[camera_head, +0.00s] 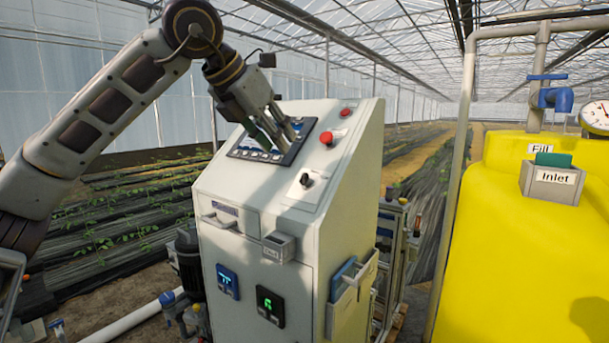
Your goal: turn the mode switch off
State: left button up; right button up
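A black rotary knob (306,181) on a pale plate sits on the sloped front of the white control cabinet (345,160); it looks like the mode switch, but its markings are too small to read. My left gripper (286,143) reaches down in front of the display panel (262,152), above and left of the knob and apart from it. Its fingers point down toward the panel's right part, and I cannot tell whether they touch it or how far apart they are. Nothing shows held in them. My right gripper is not in view.
A red mushroom button (326,138) and a smaller red one (345,112) sit near the knob. Two lit displays (270,306) are on the cabinet's lower front.

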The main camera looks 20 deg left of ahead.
aim_at(304, 173)
pick_arm(q)
jog(key=x, duration=1.2)
jog(key=shift+b, duration=0.35)
jog(key=shift+w+d+f, duration=0.2)
jog(key=shift+w+f, duration=0.25)
jog(key=shift+w+d+f, duration=0.1)
jog(key=shift+w+f, duration=0.05)
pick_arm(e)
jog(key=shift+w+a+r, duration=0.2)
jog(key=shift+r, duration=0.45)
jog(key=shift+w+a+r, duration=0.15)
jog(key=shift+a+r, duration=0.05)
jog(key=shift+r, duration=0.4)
pick_arm(q)
grip_shut()
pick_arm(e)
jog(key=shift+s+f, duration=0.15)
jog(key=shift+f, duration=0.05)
